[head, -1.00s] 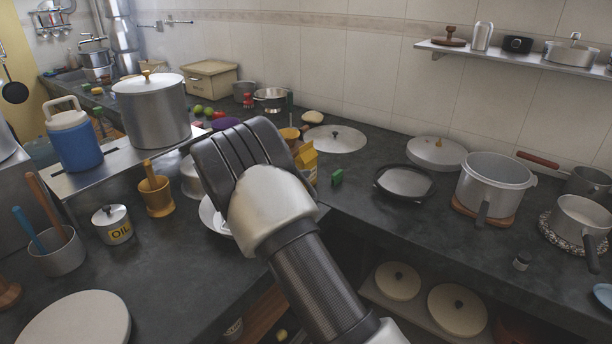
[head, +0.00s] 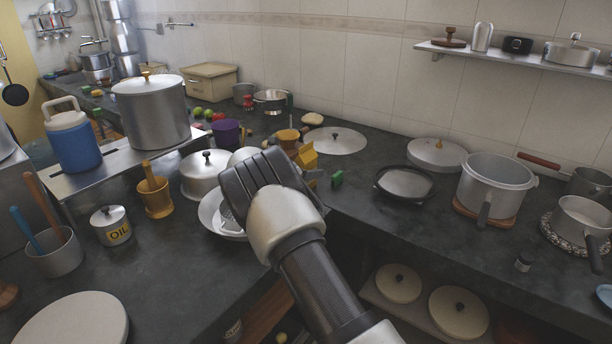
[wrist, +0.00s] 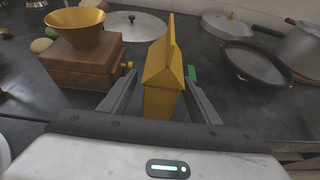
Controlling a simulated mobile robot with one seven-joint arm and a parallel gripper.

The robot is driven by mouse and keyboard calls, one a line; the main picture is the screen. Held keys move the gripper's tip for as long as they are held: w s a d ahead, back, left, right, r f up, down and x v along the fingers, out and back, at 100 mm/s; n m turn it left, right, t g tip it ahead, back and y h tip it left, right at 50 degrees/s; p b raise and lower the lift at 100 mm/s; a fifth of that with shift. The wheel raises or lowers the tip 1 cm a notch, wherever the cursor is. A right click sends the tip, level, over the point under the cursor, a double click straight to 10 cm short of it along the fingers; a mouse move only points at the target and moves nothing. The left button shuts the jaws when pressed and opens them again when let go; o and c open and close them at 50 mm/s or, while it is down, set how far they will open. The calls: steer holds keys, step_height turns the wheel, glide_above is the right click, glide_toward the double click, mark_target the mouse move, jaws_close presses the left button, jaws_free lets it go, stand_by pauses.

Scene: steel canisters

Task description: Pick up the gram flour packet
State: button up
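The gram flour packet appears to be the yellow, gable-topped packet (wrist: 163,80); no label is readable. It stands upright on the dark counter in the wrist view, between the two open fingers of my gripper (wrist: 160,105).
A wooden grinder with a brass bowl (wrist: 82,50) stands close left of the packet. A small green object (wrist: 191,73) is just right of it, with a dark pan (wrist: 255,62) beyond. A steel pot (head: 204,172) and a white bowl (head: 215,222) are left of my gripper.

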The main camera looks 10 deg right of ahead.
jaws_close()
steer(key=shift+r, duration=0.1)
step_height(320, 180, up, 10)
steer(key=shift+p, duration=0.85)
